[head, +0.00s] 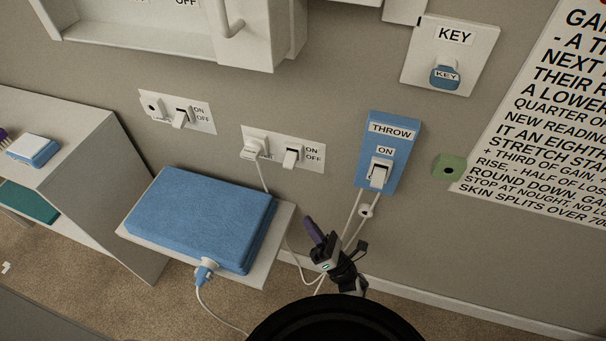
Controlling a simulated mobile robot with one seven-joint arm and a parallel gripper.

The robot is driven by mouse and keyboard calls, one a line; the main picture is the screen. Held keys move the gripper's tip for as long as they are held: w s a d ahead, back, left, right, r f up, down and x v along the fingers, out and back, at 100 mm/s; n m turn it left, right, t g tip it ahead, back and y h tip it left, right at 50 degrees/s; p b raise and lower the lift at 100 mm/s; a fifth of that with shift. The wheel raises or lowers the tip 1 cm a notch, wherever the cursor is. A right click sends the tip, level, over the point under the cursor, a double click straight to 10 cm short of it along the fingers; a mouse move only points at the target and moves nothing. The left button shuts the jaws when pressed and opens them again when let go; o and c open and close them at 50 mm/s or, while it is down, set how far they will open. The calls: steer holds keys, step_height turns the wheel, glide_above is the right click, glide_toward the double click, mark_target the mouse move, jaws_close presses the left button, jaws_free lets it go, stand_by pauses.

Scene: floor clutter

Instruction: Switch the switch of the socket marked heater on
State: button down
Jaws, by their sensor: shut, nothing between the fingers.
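Two white wall sockets each have a rocker switch with ON above OFF. The left socket (200,119) has its switch (181,118) tilted out at the lower side; nothing is plugged in that I can make out. The right socket (313,163) has a white plug (253,148) in it and a similar switch (291,157). The small tags by the outlets are too small to read, so I cannot tell which says heater. My gripper (311,226) is shut and empty, below and right of the right socket, apart from the wall fittings.
A blue box (200,218) on a pale shelf (276,243) juts out below the sockets, with cables hanging. A blue THROW switch panel (375,184), a KEY plate (480,50) and a green block (450,166) are on the wall. A grey cabinet (88,190) stands left.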

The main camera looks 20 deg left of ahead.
steer(key=shift+d+f, duration=0.15)
steer(key=shift+f, duration=0.05)
steer(key=p, duration=0.7)
glide_toward(291, 158)
steer(key=shift+w+a+r, duration=0.1)
steer(key=shift+a+r, duration=0.1)
steer(key=shift+a, duration=0.75)
steer(key=shift+w+a+r, duration=0.1)
steer(key=shift+a+r, duration=0.15)
steer(key=shift+a, duration=0.7)
steer(key=shift+a+r, duration=0.2)
steer(key=shift+a, duration=0.75)
